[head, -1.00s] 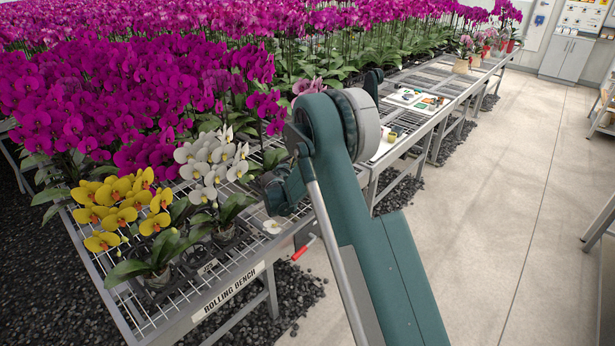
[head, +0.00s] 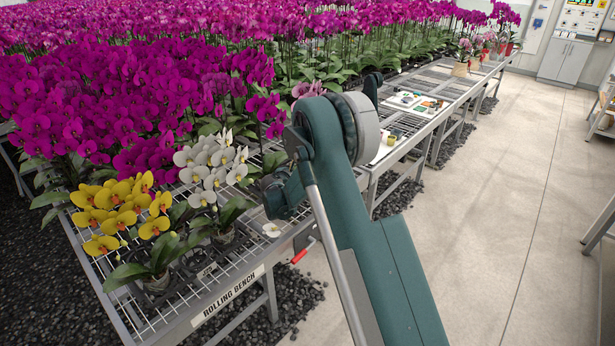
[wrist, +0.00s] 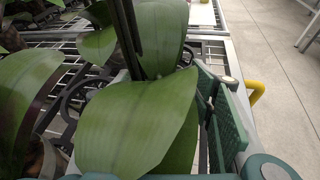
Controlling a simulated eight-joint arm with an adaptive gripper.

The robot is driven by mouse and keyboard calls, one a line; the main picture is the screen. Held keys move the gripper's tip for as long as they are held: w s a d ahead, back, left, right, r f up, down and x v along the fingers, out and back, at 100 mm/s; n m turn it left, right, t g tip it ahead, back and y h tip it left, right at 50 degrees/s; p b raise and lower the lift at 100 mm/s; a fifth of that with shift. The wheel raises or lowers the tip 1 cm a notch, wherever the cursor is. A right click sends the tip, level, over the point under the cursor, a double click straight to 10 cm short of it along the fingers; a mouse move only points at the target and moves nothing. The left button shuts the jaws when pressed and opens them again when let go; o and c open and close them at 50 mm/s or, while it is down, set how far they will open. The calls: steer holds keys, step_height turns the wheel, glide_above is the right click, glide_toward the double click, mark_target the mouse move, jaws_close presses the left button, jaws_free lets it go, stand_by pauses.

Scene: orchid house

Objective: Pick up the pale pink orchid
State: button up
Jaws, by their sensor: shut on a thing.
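In the head view a cluster of pale pink blooms (head: 308,89) shows just above my arm's elbow, among the magenta orchids. The rest of that plant is hidden behind the arm. In the wrist view broad green orchid leaves (wrist: 137,125) and a dark upright stem or stake fill the middle; no bloom shows there. My gripper (wrist: 216,112) has one green-padded finger upright at the right of the leaves; the other finger is mostly hidden by them. It is shut on the plant, but the leaves cover the exact contact.
A yellow orchid (head: 123,208) and a white orchid (head: 210,168) stand at the near corner of the wire rolling bench (head: 227,293). Dense magenta orchids (head: 110,95) crowd the left. Cards and small pots lie further along the bench. The floor aisle (head: 490,190) is clear.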

steer(key=shift+r+p, duration=1.05)
steer(key=shift+r, duration=3.95)
steer(key=shift+f, duration=0.1)
steer(key=shift+w+f+m+g+h, duration=0.1)
steer(key=shift+f+m+g+h, duration=0.35)
steer(key=shift+f, duration=0.65)
steer(key=shift+a+f+m+g+h+b, duration=0.1)
steer(key=shift+f+m+g+h+b, duration=0.35)
steer(key=shift+f, duration=0.6)
steer(key=shift+f, duration=0.15)
steer(key=shift+f+b, duration=0.8)
steer(key=shift+f, duration=1.2)
steer(key=shift+r, duration=0.15)
